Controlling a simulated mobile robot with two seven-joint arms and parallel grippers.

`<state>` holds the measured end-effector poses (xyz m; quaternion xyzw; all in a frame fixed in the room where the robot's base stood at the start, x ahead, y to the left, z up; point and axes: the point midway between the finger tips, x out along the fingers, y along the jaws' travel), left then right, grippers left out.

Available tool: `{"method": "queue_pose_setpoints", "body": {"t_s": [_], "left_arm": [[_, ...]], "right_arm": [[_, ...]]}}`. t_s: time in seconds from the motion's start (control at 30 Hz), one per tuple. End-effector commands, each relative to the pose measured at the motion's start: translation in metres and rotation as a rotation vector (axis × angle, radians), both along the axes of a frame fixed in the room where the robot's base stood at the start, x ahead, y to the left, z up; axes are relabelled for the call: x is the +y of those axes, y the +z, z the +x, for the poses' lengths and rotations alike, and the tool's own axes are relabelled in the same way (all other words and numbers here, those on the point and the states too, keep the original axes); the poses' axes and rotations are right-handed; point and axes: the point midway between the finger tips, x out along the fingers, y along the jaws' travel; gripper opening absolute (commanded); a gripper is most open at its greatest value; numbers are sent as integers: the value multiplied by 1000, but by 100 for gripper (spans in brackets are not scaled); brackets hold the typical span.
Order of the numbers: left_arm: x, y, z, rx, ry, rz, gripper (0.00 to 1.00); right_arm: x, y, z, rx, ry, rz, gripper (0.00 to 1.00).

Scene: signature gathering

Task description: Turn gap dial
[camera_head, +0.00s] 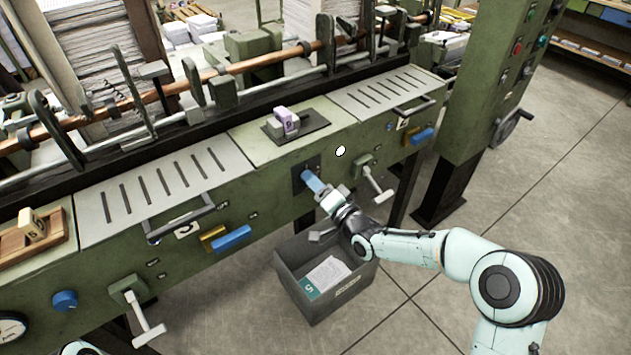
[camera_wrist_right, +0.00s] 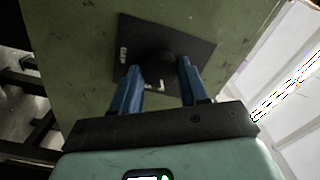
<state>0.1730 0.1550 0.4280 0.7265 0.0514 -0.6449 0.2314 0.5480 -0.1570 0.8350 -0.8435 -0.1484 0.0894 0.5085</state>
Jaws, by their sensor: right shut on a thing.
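The gap dial is a dark round knob (camera_wrist_right: 156,60) on a black square plate (camera_wrist_right: 203,50), seen in the right wrist view. In the head view the plate (camera_head: 298,183) is on the front of the green machine, mostly behind my gripper. My right gripper (camera_head: 311,180) reaches it from the front right. Its two blue fingers (camera_wrist_right: 160,70) stand on either side of the knob and are shut on it.
A grey bin (camera_head: 310,298) with papers stands on the floor below my right gripper. A T-shaped handle (camera_head: 377,185) sticks out just right of the gripper. A purple block (camera_head: 284,121) rests on a dark plate on the machine top. Floor at the right is clear.

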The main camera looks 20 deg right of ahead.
Motion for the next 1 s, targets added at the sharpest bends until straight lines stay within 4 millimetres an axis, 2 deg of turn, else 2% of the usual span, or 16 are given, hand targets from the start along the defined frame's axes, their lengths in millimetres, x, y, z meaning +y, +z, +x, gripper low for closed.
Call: {"method": "queue_pose_setpoints", "body": {"t_s": [0.3,0.83,0.87,0.9,0.93,1.0], "left_arm": [[-4,7,-9,24,-10,-12,52],[-5,7,-10,28,-11,-14,52],[-5,7,-10,28,-11,-14,52],[-5,7,-10,28,-11,-14,52],[-5,7,-10,28,-11,-14,52],[-5,7,-10,28,-11,-14,52]], "right_arm": [[0,0,0,41,0,110,13],[0,-1,0,49,1,129,13],[1,-1,0,49,1,129,50],[1,-1,0,49,1,129,63],[1,-1,0,49,1,129,69],[0,-1,0,49,1,129,69]]}}
